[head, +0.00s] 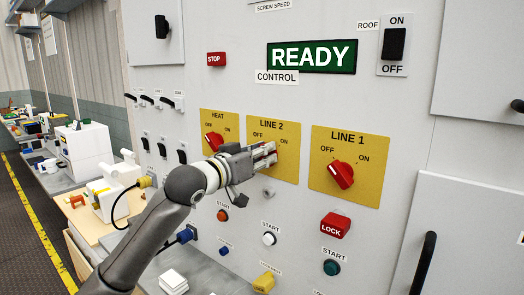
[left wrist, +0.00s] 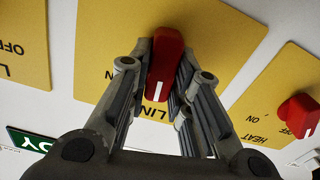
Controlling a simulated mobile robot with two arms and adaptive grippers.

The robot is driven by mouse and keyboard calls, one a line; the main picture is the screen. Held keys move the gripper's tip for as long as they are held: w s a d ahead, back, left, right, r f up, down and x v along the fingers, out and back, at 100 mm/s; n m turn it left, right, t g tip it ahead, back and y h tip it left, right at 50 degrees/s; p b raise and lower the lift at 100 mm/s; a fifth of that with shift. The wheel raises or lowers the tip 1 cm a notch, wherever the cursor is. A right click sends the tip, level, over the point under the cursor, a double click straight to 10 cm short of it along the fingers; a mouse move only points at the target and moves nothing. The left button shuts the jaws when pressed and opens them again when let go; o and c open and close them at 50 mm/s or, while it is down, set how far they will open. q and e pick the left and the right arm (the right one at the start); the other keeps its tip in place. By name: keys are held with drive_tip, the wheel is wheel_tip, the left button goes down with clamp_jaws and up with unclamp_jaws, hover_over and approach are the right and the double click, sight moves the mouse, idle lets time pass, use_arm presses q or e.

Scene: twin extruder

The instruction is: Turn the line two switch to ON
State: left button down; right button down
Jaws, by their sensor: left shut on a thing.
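The yellow LINE 2 plate (head: 288,170) is on the white control panel, between the HEAT and LINE 1 plates. My left gripper (head: 264,155) covers its switch in the head view; little of the red knob shows there. In the left wrist view, the red line two knob (left wrist: 166,55) sits between the fingers of my left gripper (left wrist: 165,85), which is shut on it. The knob's white mark points down in that view, toward the partly hidden LINE 2 lettering. The fingers hide the OFF label there. My right gripper is not in view.
The red HEAT knob (head: 214,141) is left of my gripper, and the red LINE 1 knob (head: 341,174) is to its right. A READY display (head: 311,56) is above.

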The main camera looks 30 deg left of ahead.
use_arm(q)
drive_tip(key=m+p, duration=0.1)
drive_tip(key=m, duration=0.2)
drive_tip(key=m+p, duration=0.1)
drive_tip(key=m, duration=0.2)
drive_tip(key=shift+d+m, duration=0.2)
drive_tip(key=shift+m, duration=0.1)
drive_tip(key=shift+d+f+m+p, duration=0.1)
drive_tip(key=shift+m+p, duration=0.75)
drive_tip(key=shift+m, duration=1.45)
drive_tip(key=c, duration=1.3)
unclamp_jaws()
drive_tip(key=shift+s+f, duration=0.15)
drive_tip(key=shift+s, duration=0.6)
drive_tip(key=shift+s+a, duration=0.15)
drive_tip(key=shift+s, duration=1.6)
drive_tip(key=shift+s+a, duration=0.15)
drive_tip(key=shift+s, duration=1.6)
drive_tip(key=shift+s+a, duration=0.15)
drive_tip(key=shift+s, duration=1.6)
